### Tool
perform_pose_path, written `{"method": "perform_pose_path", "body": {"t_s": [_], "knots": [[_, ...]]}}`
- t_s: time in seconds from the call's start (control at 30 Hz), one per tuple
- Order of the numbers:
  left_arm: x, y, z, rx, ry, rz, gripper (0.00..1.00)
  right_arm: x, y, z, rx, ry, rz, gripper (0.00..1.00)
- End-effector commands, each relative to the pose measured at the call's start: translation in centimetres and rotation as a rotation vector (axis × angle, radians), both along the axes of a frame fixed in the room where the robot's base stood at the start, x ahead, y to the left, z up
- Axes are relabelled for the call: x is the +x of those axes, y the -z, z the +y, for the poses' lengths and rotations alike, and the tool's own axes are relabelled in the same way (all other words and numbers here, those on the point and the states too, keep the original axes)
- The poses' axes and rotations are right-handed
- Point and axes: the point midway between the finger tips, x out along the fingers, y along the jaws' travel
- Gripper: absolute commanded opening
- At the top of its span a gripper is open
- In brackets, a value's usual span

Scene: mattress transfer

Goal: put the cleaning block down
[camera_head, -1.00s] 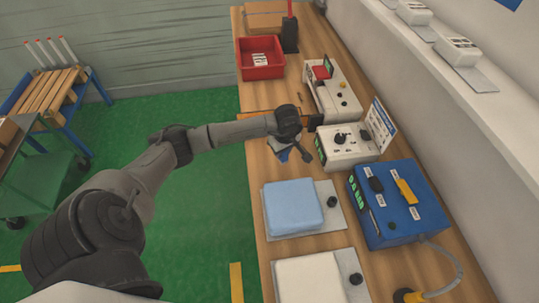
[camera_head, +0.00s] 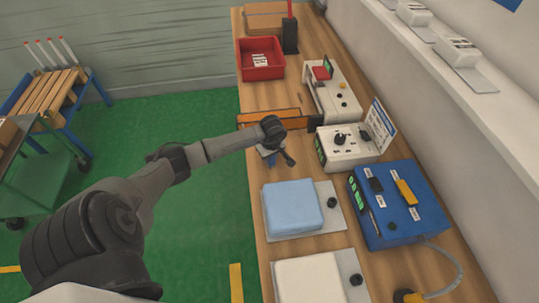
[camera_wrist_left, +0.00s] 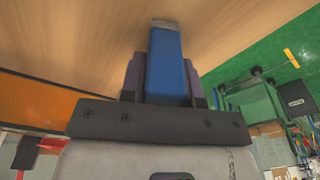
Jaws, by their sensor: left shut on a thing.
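The cleaning block (camera_wrist_left: 167,68) is blue with a greyish far end. In the left wrist view it sticks out between the two fingers of my left gripper (camera_wrist_left: 164,82), which is shut on it. In the head view my left gripper (camera_head: 271,155) is over the wooden bench (camera_head: 262,100) near its left edge, between the orange bar and the light-blue pad. Only a little blue of the block shows there, under the hand. I cannot tell whether the block touches the bench. My right gripper is not in view.
A light-blue pad (camera_head: 293,207) lies on a grey plate in front of the gripper. An orange bar (camera_head: 270,119) crosses the bench behind it. A white control box (camera_head: 347,150) and a blue box (camera_head: 399,215) stand to the right. A red bin (camera_head: 260,69) is farther back.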

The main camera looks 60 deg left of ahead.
Motion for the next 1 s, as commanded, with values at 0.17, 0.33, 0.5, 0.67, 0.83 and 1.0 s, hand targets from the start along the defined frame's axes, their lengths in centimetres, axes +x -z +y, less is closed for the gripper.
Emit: {"method": "perform_pose_path", "body": {"t_s": [0.17,0.33,0.5,0.67,0.83,1.0], "knots": [[0.0,-0.1,0.0,0.001,0.0,-0.001,0.11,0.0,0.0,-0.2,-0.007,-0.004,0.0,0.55],[0.0,0.4,0.1,0.002,0.001,-0.001,0.11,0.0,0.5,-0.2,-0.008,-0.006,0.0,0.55],[0.0,0.2,0.0,0.001,0.001,0.0,0.46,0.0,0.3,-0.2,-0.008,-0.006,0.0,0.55],[0.0,0.2,0.0,0.001,0.001,0.0,0.55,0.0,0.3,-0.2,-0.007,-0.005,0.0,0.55],[0.0,0.2,0.0,0.001,0.0,0.0,0.55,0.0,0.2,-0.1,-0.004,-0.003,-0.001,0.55],[0.1,-1.0,0.0,0.003,0.001,-0.002,0.55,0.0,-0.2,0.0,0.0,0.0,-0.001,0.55]]}}
